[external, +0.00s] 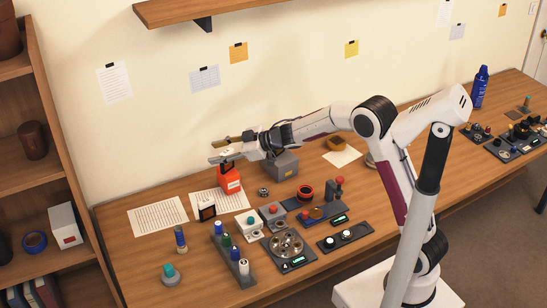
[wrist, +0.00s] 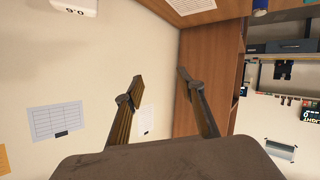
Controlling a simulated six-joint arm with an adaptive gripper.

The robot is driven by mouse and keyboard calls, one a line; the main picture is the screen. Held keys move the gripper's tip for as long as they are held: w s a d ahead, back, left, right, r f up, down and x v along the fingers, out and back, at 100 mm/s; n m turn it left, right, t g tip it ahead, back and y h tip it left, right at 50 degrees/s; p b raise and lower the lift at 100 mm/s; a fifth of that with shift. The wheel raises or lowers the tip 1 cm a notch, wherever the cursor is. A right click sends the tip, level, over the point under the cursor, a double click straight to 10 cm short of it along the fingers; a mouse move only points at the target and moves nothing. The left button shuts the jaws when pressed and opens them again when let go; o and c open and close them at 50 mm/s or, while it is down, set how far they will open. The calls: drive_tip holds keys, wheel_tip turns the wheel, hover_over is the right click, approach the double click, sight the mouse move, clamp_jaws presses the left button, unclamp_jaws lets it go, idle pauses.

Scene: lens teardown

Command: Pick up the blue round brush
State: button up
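I cannot tell for certain which thing is the blue round brush. A blue object (wrist: 260,11) is cut off at the top edge there.
Devices with knobs and buttons (external: 287,244) crowd the middle front. Paper sheets (external: 158,215) lie at the left. A shelf unit (external: 60,160) stands past the desk's left end.

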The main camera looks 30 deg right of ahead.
drive_tip(key=s+a+f+n+g+y, duration=0.2)
drive_tip(key=s+a+f+g, duration=0.2)
drive_tip(key=a+f, duration=0.4)
drive_tip(key=n+g+y, duration=0.1)
drive_tip(key=n+g, duration=0.2)
drive_tip(key=g, duration=0.1)
approach(178, 227)
wheel_tip(178, 227, down, 3)
drive_tip(key=a, duration=0.2)
drive_tip(key=shift+d+r, duration=0.15)
drive_tip(key=shift+y, duration=0.3)
drive_tip(key=x, duration=0.2)
drive_tip(key=shift+a, duration=0.25)
drive_tip(key=shift+r+x, duration=0.15)
drive_tip(key=shift+x, duration=1.15)
drive_tip(key=shift+r+x, duration=0.1)
drive_tip(key=shift+x, duration=1.25)
drive_tip(key=shift+a, duration=0.1)
